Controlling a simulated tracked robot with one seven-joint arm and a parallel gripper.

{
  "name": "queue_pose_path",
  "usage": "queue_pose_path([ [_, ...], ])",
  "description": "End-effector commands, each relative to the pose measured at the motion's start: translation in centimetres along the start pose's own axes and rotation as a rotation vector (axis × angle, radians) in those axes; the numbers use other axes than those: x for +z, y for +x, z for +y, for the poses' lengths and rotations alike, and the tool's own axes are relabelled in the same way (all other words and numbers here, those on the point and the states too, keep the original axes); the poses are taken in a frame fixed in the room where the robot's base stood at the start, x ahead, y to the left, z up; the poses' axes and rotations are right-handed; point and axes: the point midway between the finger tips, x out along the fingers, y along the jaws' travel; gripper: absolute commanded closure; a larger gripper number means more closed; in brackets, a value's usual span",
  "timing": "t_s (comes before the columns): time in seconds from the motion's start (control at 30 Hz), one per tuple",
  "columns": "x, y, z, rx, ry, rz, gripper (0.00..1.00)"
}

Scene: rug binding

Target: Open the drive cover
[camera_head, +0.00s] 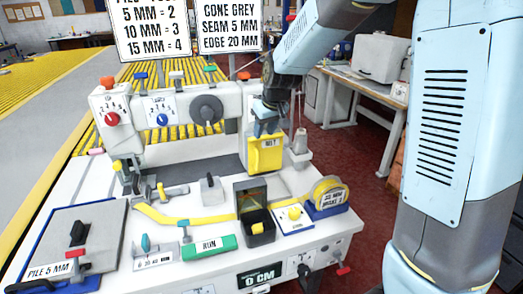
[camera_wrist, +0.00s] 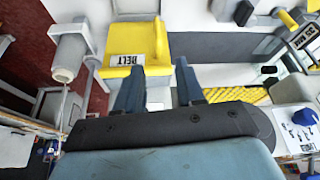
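The yellow drive cover (camera_head: 265,158), labelled BELT, is on the right end of the white sewing machine (camera_head: 232,133). It looks closed in the head view. In the wrist view the same cover (camera_wrist: 147,42) is just beyond the fingertips, its label upside down. My gripper (camera_head: 266,122) is at the cover's top edge. In the wrist view my gripper's two dark blue fingers (camera_wrist: 158,75) are apart, with nothing visibly held between them. I cannot tell whether a finger touches the cover.
A thread cone (camera_head: 299,143) stands right of the cover. On the white table below are a dark open bin (camera_head: 258,228), a yellow tape roll (camera_head: 328,188) and a green RUN block (camera_head: 209,247). A grey handwheel dial (camera_head: 206,110) is at the cover's upper left.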

Motion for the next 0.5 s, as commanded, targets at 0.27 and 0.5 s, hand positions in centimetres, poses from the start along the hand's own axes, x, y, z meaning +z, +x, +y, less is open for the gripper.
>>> queue_pose_path([
  [0.27, -0.1, 2.4, 0.2, 0.001, 0.002, -0.004, 0.62],
  [0.5, 0.0, 6.3, 0.1, 0.000, 0.001, -0.004, 0.62],
])
